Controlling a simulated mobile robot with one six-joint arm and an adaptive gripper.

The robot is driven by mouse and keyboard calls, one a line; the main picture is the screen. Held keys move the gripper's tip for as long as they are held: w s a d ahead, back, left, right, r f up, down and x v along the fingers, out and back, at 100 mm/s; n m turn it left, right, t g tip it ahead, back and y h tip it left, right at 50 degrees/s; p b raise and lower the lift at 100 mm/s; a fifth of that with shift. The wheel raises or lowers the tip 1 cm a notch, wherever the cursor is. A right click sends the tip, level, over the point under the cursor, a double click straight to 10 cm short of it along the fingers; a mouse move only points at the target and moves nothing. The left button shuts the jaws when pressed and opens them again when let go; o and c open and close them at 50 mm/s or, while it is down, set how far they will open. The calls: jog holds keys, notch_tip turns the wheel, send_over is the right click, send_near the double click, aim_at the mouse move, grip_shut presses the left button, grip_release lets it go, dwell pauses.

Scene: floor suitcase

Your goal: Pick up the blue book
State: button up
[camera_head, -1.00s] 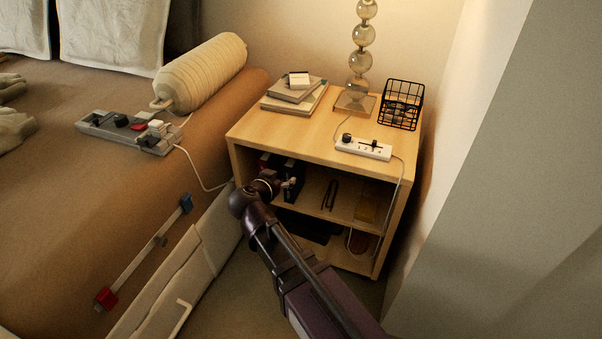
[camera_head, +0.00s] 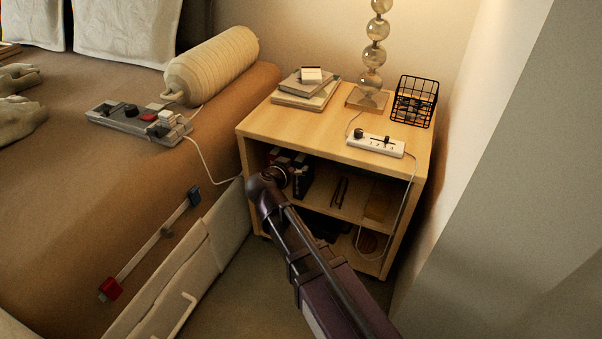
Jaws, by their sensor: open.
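My gripper (camera_head: 287,171) is at the opening of the nightstand's upper shelf, in front of a small group of upright books. My wrist hides much of the gripper and the lower left of the books; its jaws are open. A dark upright book (camera_head: 302,183), perhaps the blue one, stands just right of the gripper. Its colour looks nearly black in the shade, and I cannot tell whether the gripper touches it. A reddish book top shows behind the gripper.
The wooden nightstand (camera_head: 345,157) bears stacked books (camera_head: 306,97), a glass lamp (camera_head: 372,82), a wire basket (camera_head: 414,102) and a power strip (camera_head: 375,146). Its cable hangs across the shelf's right side. The bed (camera_head: 70,200) is close on the left, a wall on the right.

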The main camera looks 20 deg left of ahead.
aim_at(303, 157)
jog(key=shift+b+x, duration=0.5)
jog(key=shift+x, duration=1.4)
jog(key=shift+a+b+x, duration=0.15)
jog(key=shift+b+x, duration=0.3)
jog(key=shift+x, duration=0.55)
jog(key=shift+a+b+x, duration=0.15)
jog(key=shift+b+x, duration=0.25)
jog(key=shift+x, duration=0.65)
jog(key=shift+w+d+f, duration=0.1)
jog(key=shift+w+f, duration=0.05)
jog(key=shift+w, duration=0.35)
grip_shut()
